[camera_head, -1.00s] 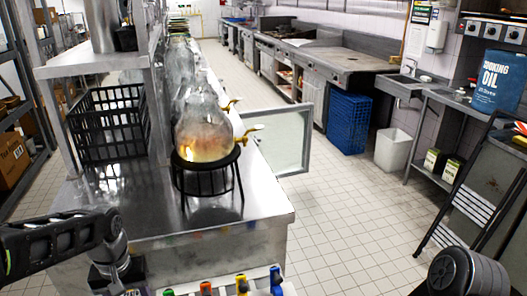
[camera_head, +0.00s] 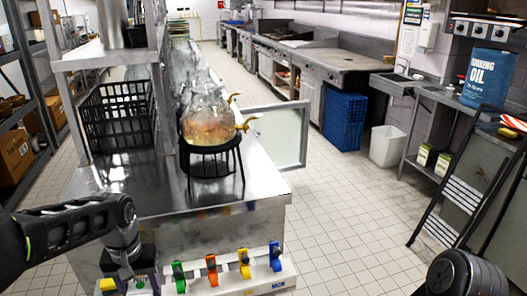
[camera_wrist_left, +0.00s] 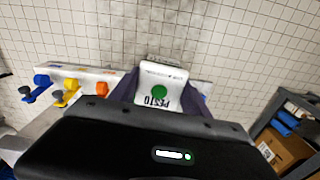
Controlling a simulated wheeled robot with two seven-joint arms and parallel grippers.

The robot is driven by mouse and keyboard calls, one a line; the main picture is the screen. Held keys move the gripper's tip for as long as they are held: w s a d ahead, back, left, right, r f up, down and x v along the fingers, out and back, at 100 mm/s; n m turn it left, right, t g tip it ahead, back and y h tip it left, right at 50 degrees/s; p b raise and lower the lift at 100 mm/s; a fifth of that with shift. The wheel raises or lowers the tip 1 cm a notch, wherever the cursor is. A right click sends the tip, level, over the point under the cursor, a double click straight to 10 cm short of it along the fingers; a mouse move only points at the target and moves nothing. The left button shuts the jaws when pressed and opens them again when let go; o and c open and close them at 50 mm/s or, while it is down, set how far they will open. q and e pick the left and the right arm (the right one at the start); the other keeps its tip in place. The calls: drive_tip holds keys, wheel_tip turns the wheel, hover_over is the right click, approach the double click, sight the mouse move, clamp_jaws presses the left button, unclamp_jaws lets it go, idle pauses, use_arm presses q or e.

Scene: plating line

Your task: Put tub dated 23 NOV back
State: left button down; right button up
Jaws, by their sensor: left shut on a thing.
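My left gripper (camera_wrist_left: 160,95) is shut on a white tub (camera_wrist_left: 160,74) in the left wrist view. The tub shows the word PESTO and a green dot; its small print, including any date, is too small to read. The dark fingers lie on both sides of it. In the head view my left gripper (camera_head: 130,272) is low at the left, in front of the counter's near end. The tub is mostly hidden there. My right gripper is not in view.
A white rail (camera_head: 225,274) with several coloured clips and a MON label runs along the counter's near end, right of my left gripper. The steel counter (camera_head: 255,190) bears a glass vessel (camera_head: 208,125) on a black stand and a black crate (camera_head: 115,125).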

use_arm(q)
drive_tip(key=w+d+f+m+b, duration=0.2)
drive_tip(key=w+d+f+b, duration=0.3)
drive_tip(key=d+f, duration=0.4)
drive_tip(key=shift+w+d+m, duration=0.4)
drive_tip(key=shift+w+d, duration=0.25)
drive_tip(key=shift+d, duration=0.3)
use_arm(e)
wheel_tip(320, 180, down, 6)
use_arm(q)
drive_tip(key=shift+f, duration=0.15)
idle(0.5)
drive_tip(key=s+f, duration=0.4)
drive_tip(key=f, duration=1.1)
drive_tip(key=shift+r, duration=0.1)
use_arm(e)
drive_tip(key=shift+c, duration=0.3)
